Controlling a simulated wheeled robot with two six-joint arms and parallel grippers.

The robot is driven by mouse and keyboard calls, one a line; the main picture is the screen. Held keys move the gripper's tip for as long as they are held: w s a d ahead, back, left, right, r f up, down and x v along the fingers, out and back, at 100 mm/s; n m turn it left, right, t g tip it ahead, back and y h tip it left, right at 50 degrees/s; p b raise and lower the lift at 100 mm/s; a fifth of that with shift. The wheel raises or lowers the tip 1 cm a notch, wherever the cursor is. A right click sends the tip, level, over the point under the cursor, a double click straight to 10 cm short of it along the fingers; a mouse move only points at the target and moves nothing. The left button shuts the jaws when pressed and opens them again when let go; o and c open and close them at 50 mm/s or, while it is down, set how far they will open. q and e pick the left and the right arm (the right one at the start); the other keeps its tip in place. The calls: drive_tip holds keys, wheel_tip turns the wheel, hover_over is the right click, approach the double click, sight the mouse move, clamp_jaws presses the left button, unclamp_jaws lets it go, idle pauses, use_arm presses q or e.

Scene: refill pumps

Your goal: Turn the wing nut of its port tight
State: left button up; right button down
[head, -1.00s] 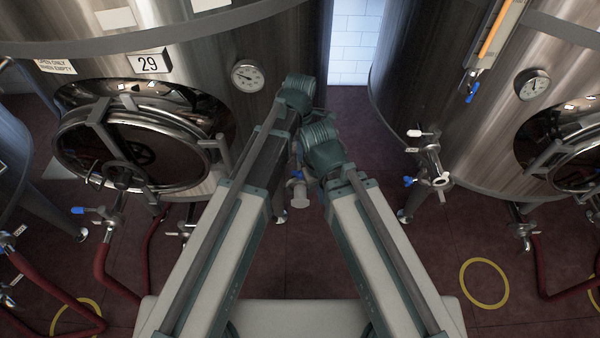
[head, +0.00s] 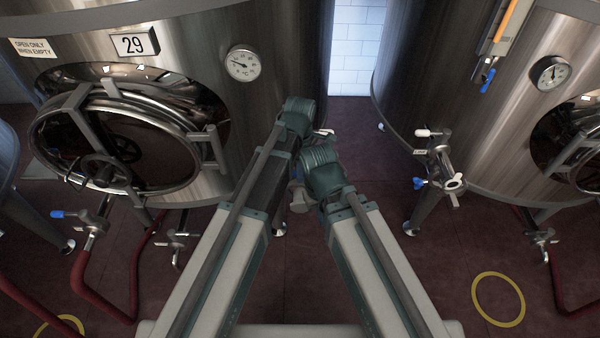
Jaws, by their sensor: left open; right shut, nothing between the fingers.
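My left gripper (head: 298,114) is at the end of the arm from the left, in front of tank 29 (head: 228,105). My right gripper (head: 322,162) is just below and to the right of it. The wrists hide the fingers of both; the left is open, the right is shut and empty. A port fitting of tank 29 is mostly hidden behind my arms. A grey piece of it (head: 299,199) shows between the arms, and a small white lever (head: 325,132) shows beside the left wrist. I cannot make out the wing nut.
The right tank (head: 475,125) carries a similar valve (head: 438,165) with white and blue levers. A round manway door (head: 118,140) and a dial gauge (head: 242,64) are on tank 29. Red hoses (head: 136,255) lie at left. The floor around the yellow ring (head: 498,299) is clear.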

use_arm(q)
drive_tip(key=shift+c, duration=0.2)
clamp_jaws()
